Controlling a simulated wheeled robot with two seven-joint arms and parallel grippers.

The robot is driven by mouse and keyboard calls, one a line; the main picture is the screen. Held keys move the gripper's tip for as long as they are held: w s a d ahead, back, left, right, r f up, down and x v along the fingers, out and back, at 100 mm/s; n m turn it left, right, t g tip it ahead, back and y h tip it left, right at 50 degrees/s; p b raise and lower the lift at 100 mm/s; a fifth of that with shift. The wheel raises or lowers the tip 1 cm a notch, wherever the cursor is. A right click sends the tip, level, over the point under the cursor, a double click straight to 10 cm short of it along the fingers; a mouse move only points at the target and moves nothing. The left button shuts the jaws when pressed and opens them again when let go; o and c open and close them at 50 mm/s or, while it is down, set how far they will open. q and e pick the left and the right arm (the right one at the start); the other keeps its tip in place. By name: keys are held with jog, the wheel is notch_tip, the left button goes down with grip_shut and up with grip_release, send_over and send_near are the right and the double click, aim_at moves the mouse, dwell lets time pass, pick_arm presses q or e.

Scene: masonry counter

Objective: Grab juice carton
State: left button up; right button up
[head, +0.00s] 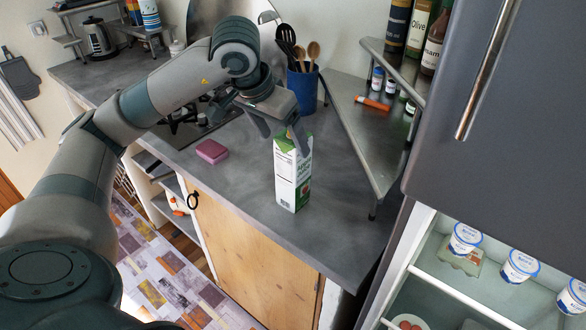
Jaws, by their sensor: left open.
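A white and green juice carton (292,178) stands upright on the grey counter (232,180), close to its front edge. My left gripper (283,138) reaches in from the left, above and over the carton's top. Whether a finger touches the carton cannot be told. My right gripper is not in view.
A pink sponge (212,151) lies left of the carton. A blue utensil holder (303,88) stands behind it. A metal corner shelf (366,125) with bottles and small jars rises to the right. A grey fridge door (490,110) stands at the right, with yogurt cups (465,240) below.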

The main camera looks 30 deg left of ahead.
aim_at(286, 145)
pick_arm(q)
jog(key=p+x, duration=0.1)
jog(key=x, duration=0.4)
jog(key=shift+r+p, duration=0.1)
jog(key=shift+p, duration=0.2)
jog(key=shift+x, duration=0.85)
jog(key=shift+w+a+f+p, duration=0.15)
jog(key=shift+w+f+p, duration=0.15)
jog(key=shift+f+p, duration=0.4)
jog(key=shift+p+x, duration=0.9)
jog(key=shift+x, duration=0.25)
jog(key=shift+w+a+f, duration=0.15)
jog(key=shift+w+f, duration=0.15)
jog(key=shift+f, duration=0.3)
